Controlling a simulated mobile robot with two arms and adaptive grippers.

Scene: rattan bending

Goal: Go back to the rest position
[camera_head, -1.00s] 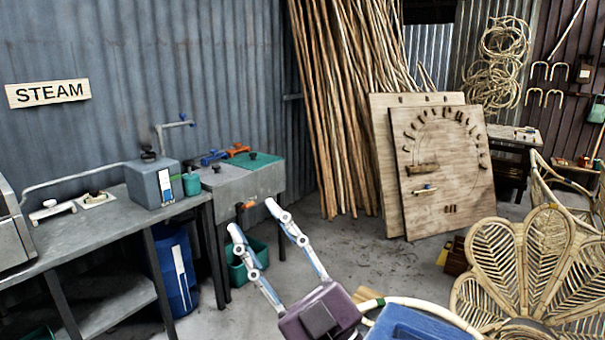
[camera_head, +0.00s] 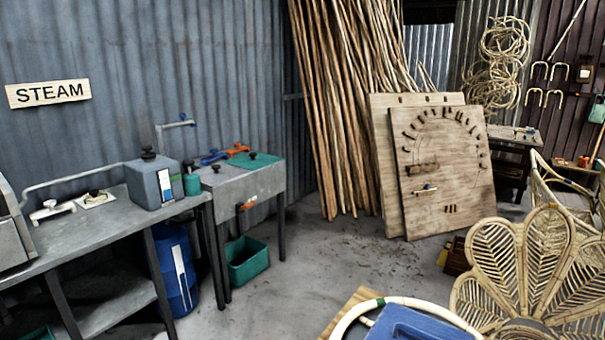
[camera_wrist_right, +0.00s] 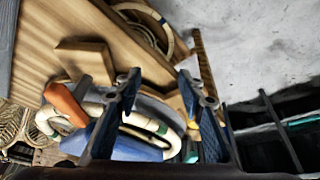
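No gripper of mine shows in the camera_head view. In the right wrist view my right gripper (camera_wrist_right: 158,85) has its two fingers apart, with nothing seen held between them. Behind and below the fingers are a pale rattan ring (camera_wrist_right: 155,124) with a green band and a blue object (camera_wrist_right: 135,148). The same kind of pale ring (camera_head: 348,318) and blue object (camera_head: 420,326) show at the bottom edge of the camera_head view, partly cut off. My left gripper is in neither view.
A grey bench (camera_head: 90,238) stands at left under the STEAM sign (camera_head: 47,93). A green bin (camera_head: 247,264) sits on the floor. A peg board (camera_head: 440,180) leans before upright poles (camera_head: 335,120). A woven rattan chair back (camera_head: 545,265) is at right. The middle floor is clear.

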